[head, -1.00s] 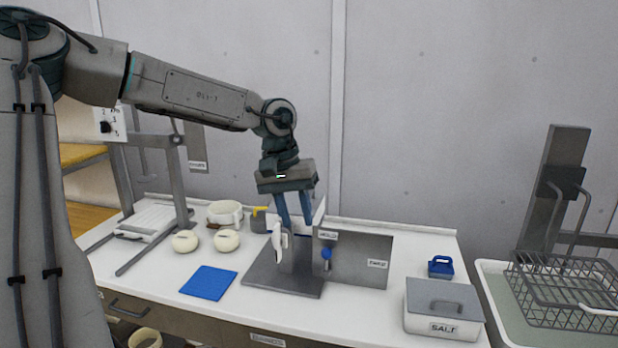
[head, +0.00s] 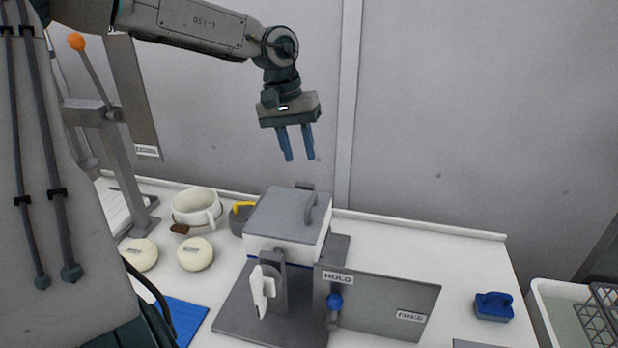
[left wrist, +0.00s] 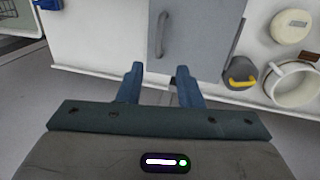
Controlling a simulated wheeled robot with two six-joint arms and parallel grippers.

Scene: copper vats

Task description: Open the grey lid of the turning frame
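The turning frame (head: 278,277) stands on a grey base plate on the worktop and holds a white box (head: 278,249). The grey lid (head: 275,215) lies flat on top of the box, shut. Its upright grey handle (head: 310,208) is at the lid's right side. In the left wrist view the lid (left wrist: 200,40) and handle (left wrist: 162,36) show beyond the fingertips. My left gripper (head: 298,158) is open and empty, above and behind the lid, apart from it. Its two blue fingers also show in the left wrist view (left wrist: 157,72). My right gripper is not in view.
A grey panel labelled HOLD (head: 385,305) with a blue knob (head: 334,300) stands at the frame's front right. A white lever (head: 262,290) is at its front. A cup (head: 197,208) and two round cream pieces stand left. A blue handled block (head: 493,306) is right.

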